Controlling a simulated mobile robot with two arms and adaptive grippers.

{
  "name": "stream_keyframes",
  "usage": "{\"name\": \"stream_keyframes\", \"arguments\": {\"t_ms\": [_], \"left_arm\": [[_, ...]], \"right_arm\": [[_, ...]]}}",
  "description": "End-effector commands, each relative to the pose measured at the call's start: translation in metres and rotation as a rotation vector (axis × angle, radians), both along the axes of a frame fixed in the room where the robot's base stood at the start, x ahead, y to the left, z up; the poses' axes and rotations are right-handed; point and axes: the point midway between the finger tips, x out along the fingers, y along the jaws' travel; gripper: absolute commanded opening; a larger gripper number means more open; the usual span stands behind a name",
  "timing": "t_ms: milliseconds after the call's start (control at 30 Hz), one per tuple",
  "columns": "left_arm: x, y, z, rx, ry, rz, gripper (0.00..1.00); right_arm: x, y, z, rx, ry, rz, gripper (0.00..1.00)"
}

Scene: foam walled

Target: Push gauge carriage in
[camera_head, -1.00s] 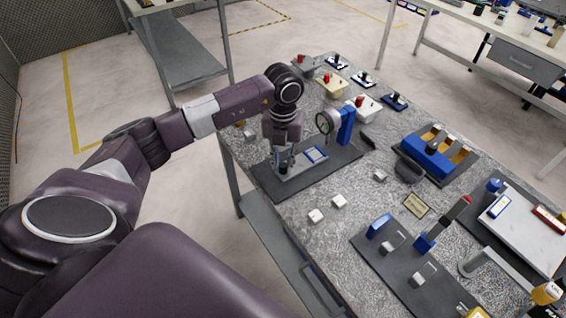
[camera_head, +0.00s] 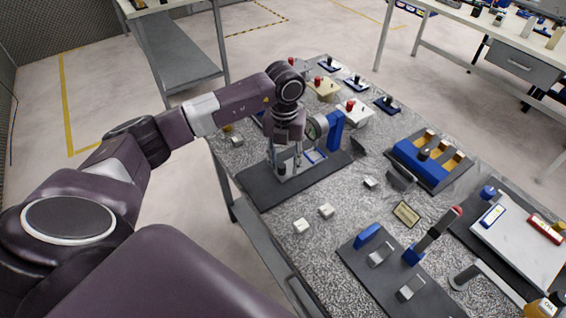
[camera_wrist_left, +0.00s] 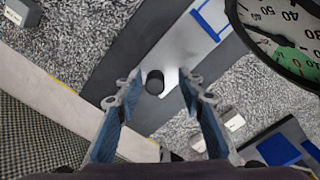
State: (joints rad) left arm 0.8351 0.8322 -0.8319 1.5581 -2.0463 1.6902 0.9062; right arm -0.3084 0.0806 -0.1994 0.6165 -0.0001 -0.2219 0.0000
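The gauge carriage, a light grey plate with a blue-outlined rectangle (camera_head: 315,156) and an upright black knob, sits on a dark base (camera_head: 256,192) near the bench's left edge. A round dial gauge (camera_head: 314,129) on a blue post (camera_head: 335,128) stands beside it, partly hidden by my wrist. My left gripper (camera_head: 283,165) points down over the carriage's near-left end. In the left wrist view, its fingers (camera_wrist_left: 157,90) are apart, with the black knob (camera_wrist_left: 155,82) between the tips and gaps showing on both sides. Contact with the knob is unclear. My right gripper is out of view.
Small white blocks (camera_head: 326,211) lie in front of the base. A dark handle-like piece (camera_head: 401,178) and a blue holder (camera_head: 420,160) stand to the right. Red- and black-knobbed fixtures (camera_head: 353,110) line the back. A lever panel (camera_head: 385,262) is at front right.

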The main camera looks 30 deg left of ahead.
Motion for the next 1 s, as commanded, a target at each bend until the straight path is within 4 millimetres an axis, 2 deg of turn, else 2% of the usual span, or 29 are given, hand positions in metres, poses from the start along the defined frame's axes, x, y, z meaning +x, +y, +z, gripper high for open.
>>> {"name": "stream_keyframes", "arguments": {"t_ms": [133,233,333,800,1000], "left_arm": [[-0.001,0.001,-0.001,0.002,0.004,0.001,0.36],[-0.001,0.001,0.000,0.003,0.004,0.001,0.36],[-0.001,0.001,0.008,0.003,0.003,0.001,0.36],[0.001,-0.002,0.100,0.003,-0.001,-0.002,0.36],[0.000,-0.003,0.118,0.004,0.002,-0.002,0.36]], "right_arm": [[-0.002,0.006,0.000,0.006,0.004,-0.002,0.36],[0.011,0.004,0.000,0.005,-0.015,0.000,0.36],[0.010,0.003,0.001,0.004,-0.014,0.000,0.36],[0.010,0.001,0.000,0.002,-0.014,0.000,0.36],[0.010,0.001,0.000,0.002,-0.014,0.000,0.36]]}}
